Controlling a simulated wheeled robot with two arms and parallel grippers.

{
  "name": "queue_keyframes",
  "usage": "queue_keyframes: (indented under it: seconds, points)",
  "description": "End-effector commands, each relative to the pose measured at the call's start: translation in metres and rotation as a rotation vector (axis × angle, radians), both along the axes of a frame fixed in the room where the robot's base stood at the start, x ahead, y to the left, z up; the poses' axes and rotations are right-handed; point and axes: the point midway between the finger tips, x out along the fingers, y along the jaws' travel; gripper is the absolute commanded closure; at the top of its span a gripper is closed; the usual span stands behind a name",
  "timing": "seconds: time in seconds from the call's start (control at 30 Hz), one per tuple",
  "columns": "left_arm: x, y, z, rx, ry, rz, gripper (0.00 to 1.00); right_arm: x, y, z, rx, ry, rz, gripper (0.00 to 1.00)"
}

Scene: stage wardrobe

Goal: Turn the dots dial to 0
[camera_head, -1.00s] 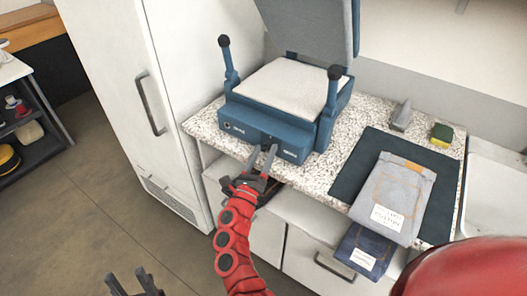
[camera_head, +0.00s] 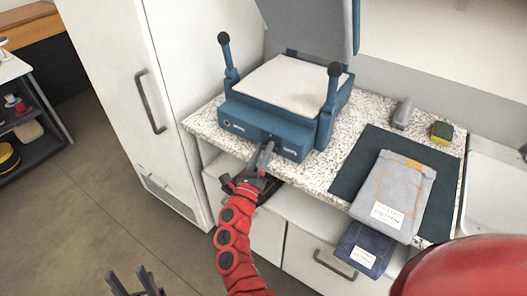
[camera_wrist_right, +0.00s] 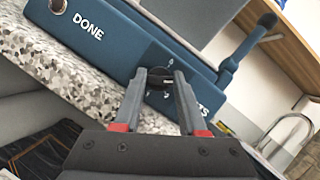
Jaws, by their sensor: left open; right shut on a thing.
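The blue press (camera_head: 265,133) stands on the speckled counter, with its lid raised. In the right wrist view its front panel carries the word DONE (camera_wrist_right: 83,26) at the left and a label ending in "TS" near my right finger, partly hidden. The dark round dial (camera_wrist_right: 160,78) with a pale mark sits on that panel. My right gripper (camera_wrist_right: 161,76) is shut on the dial, one finger on each side. It also shows in the head view (camera_head: 264,154), where it hides the dial. My left gripper (camera_head: 133,283) is open and empty, low over the floor.
Folded jeans (camera_head: 402,192) lie on a dark mat (camera_head: 362,168) right of the press, with darker jeans (camera_head: 372,248) below. A sponge (camera_head: 441,132) and a grey object (camera_head: 402,114) stand behind. A white cabinet (camera_head: 160,60) rises at left.

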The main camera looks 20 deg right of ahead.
Motion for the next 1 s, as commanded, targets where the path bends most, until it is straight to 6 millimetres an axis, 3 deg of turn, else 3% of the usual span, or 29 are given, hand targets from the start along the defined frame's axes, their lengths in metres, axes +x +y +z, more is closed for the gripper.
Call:
queue_keyframes:
  seconds: [0.37,1.0]
  points:
    - [0.000,0.000,-0.013,0.000,0.000,0.000,0.50,-0.002,-0.003,0.000,-0.141,0.183,-0.006,1.00]
    - [0.000,0.000,0.051,0.000,0.000,0.000,0.50,-0.002,-0.002,0.006,-0.494,0.641,-0.001,1.00]
